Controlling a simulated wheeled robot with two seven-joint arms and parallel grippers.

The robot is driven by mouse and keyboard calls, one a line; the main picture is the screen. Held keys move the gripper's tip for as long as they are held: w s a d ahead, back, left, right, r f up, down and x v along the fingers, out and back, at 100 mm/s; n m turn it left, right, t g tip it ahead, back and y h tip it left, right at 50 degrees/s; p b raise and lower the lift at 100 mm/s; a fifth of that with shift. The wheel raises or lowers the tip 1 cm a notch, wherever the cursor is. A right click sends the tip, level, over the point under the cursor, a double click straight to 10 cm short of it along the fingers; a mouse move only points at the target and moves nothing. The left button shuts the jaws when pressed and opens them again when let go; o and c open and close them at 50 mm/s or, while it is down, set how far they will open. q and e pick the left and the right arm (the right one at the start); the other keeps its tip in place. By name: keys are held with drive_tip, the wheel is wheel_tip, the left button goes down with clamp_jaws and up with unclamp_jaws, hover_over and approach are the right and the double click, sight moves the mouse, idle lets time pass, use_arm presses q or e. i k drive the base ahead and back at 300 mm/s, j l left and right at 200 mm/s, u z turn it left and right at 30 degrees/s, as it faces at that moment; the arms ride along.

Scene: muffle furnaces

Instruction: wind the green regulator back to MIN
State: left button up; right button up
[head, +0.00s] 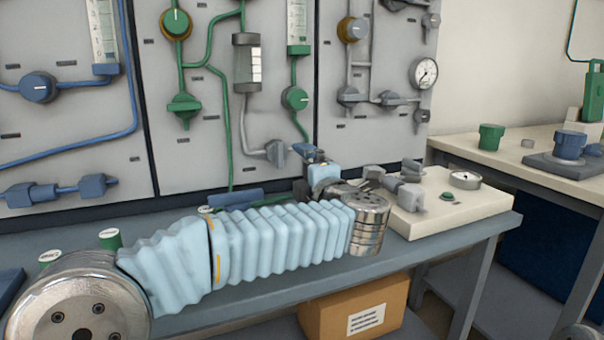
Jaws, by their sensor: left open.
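Two green dials on the wall panel could be the regulator: one with a brass ring (175,22) at the upper left of the green piping, and a plain green one (295,98) below a flow tube. Both have a pale pointer mark; I cannot read any MIN lettering. My left arm reaches across the bench from the left in a pale blue sleeve. My left gripper (312,156) is at its far end, open, below the plain green dial and apart from it. Its fingers are small and partly hidden by the wrist. My right gripper is not in view.
A grey valve (275,152) sits on the panel close to my left gripper. A cream block (450,212) with fittings and a small gauge stands right of my wrist. Green-sided capped containers (109,238) stand behind my arm. A cardboard box (355,308) is below the bench.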

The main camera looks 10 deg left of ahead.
sight(176, 21)
drive_tip(key=k+l, duration=0.85)
